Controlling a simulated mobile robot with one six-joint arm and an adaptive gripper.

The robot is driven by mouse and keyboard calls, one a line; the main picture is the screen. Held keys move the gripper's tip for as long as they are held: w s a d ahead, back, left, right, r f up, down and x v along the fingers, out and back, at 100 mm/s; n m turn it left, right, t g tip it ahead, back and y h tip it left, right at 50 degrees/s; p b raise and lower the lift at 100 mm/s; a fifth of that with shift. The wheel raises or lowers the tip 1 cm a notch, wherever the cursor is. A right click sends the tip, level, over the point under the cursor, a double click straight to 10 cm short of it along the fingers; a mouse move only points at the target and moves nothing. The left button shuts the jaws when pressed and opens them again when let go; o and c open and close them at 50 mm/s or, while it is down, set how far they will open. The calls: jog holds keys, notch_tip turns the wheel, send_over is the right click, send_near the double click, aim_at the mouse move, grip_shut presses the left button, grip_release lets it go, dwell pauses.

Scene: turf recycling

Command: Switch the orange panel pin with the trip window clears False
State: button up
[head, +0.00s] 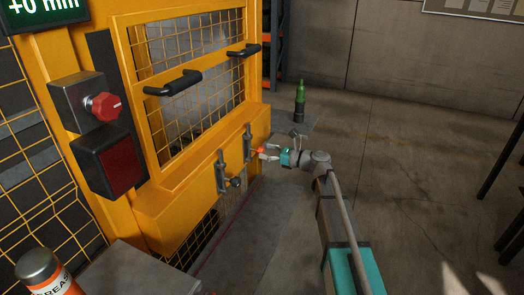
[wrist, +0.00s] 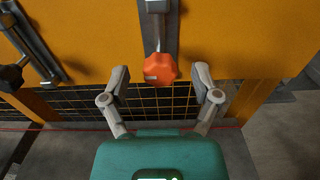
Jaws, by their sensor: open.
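The orange panel pin shows in the wrist view as an orange knob (wrist: 160,68) on a short metal stem, hanging below a grey bracket (wrist: 158,8) on the yellow panel. My gripper (wrist: 160,84) is open, with one finger on each side of the knob and a gap to both. In the head view my gripper (head: 268,152) is at the right end of the yellow machine's lower beam, and the orange knob (head: 259,150) shows small at its tips. I cannot tell whether anything touches. A second latch with a dark knob (head: 235,182) sits to the left.
The yellow machine guard (head: 195,190) with mesh and black handles (head: 172,84) fills the left. A red knob (head: 103,106) and a dark red panel (head: 117,166) are on its post. A grease can (head: 45,275) is at front left. Floor at right is mostly clear.

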jog(key=v, duration=0.9)
jog(key=shift+s+d, duration=0.15)
jog(key=shift+d, duration=0.2)
jog(key=s+d+f+n+g+h, duration=0.1)
jog(key=s+f+n+g+h, duration=0.3)
jog(key=s+f+n+h, duration=0.65)
jog(key=s+d+f+n+g+h, duration=0.2)
jog(key=s+d+f+n+h, duration=0.55)
jog(key=s+d+n, duration=0.4)
notch_tip(320, 180, up, 21)
jog(key=y+p, duration=0.1)
jog(key=p, duration=2)
jog(key=shift+a+p, duration=0.3)
jog(key=shift+a, duration=0.15)
jog(key=shift+w+r, duration=0.1)
